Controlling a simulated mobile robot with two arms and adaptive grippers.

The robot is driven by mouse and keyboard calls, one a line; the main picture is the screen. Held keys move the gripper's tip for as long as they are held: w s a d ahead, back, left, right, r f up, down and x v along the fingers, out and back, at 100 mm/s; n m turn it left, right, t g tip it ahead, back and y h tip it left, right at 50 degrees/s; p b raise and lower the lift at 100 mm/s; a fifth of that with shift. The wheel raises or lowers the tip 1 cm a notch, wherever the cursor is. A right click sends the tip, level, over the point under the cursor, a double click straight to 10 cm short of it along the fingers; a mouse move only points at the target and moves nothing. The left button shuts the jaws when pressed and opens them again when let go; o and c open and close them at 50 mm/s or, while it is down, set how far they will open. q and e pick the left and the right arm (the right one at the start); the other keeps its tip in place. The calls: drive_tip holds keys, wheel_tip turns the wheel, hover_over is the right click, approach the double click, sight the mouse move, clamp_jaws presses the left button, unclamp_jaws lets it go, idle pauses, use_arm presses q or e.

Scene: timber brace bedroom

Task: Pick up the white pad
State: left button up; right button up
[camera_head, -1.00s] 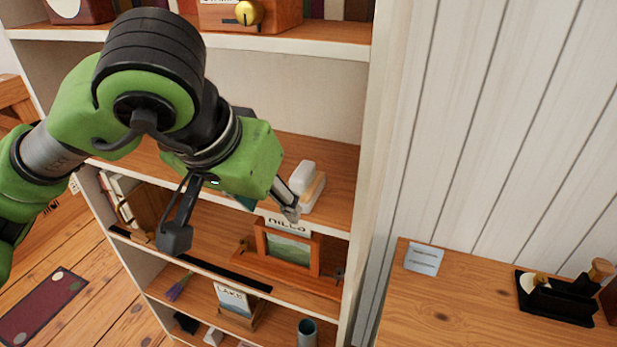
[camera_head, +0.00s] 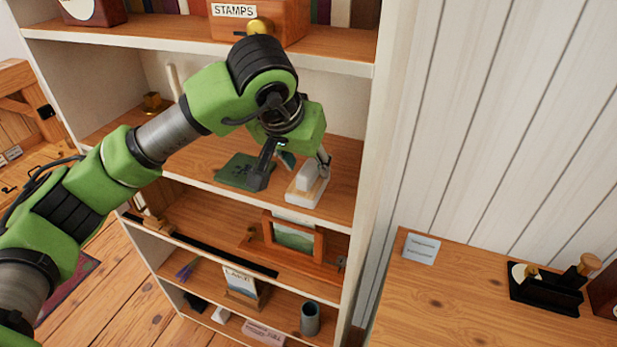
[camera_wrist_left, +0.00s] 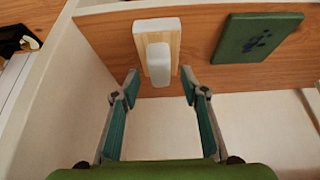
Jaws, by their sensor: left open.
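A white pad (camera_head: 308,176), a small rounded white block, sits on a pale wooden and white base on the bookcase shelf, near the right side panel. In the left wrist view the pad (camera_wrist_left: 158,63) is centred ahead between the fingertips. My left gripper (camera_head: 291,172) is open and empty, its fingers pointing into the shelf. In the left wrist view the open left gripper (camera_wrist_left: 158,86) has one finger on each side of the pad's line, and I see no contact. My right gripper is not in view.
A dark green book (camera_head: 236,171) lies left of the pad on the same shelf. The shelf above holds a stamps box (camera_head: 280,22). A framed picture (camera_head: 292,238) stands on the shelf below. A wooden desk (camera_head: 450,290) with a pale card (camera_head: 421,249) is at right.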

use_arm(q)
drive_tip(key=shift+x, duration=1.3)
clamp_jaws()
drive_tip(key=shift+r, duration=0.1)
drive_tip(key=shift+r, duration=0.35)
wheel_tip(320, 180, up, 3)
drive_tip(key=shift+s+a+f+b, duration=0.15)
drive_tip(key=shift+f+b, duration=0.1)
drive_tip(key=shift+b, duration=0.6)
drive_tip(key=s+a+b, duration=0.3)
drive_tip(key=s, duration=0.5)
drive_tip(key=s+a+b, duration=0.2)
drive_tip(key=s+a, duration=0.1)
drive_tip(key=s, duration=0.5)
drive_tip(key=shift+s+a+b, duration=0.15)
drive_tip(key=shift+a+b, duration=0.2)
drive_tip(key=shift+b, duration=0.05)
drive_tip(key=c, duration=1.1)
unclamp_jaws()
drive_tip(key=shift+r, duration=0.1)
